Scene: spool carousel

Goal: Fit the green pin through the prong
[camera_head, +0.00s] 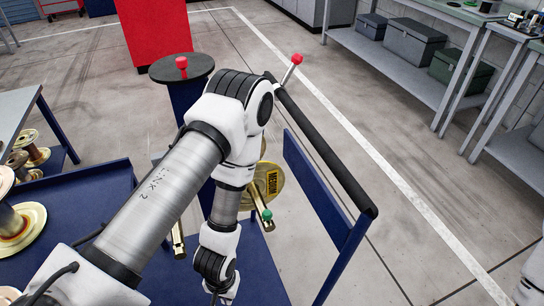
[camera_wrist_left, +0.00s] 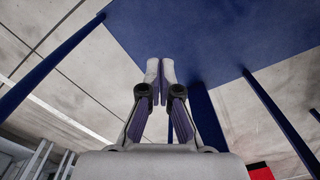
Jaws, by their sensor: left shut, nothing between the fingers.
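A small green knob, the head of the green pin (camera_head: 266,214), shows at the outer end of a brass-coloured prong (camera_head: 257,198). I cannot tell how far its shaft passes through the prong. Behind it is a gold spool disc (camera_head: 273,182) with a "MEDIUM" label, partly hidden by my left arm. My left wrist hangs left of and below the green knob, and its fingertips are out of the head view. In the left wrist view, my left gripper (camera_wrist_left: 160,70) is shut and empty, beneath a blue panel (camera_wrist_left: 225,35). My right gripper is not in view.
A red-knobbed pin (camera_head: 297,59) stands at the top of a black bar (camera_head: 325,150) on a blue frame. Another red knob (camera_head: 182,62) sits on a round black top (camera_head: 170,69). Spools (camera_head: 32,215) stand at left. Grey benches (camera_head: 420,75) line the right; floor between is clear.

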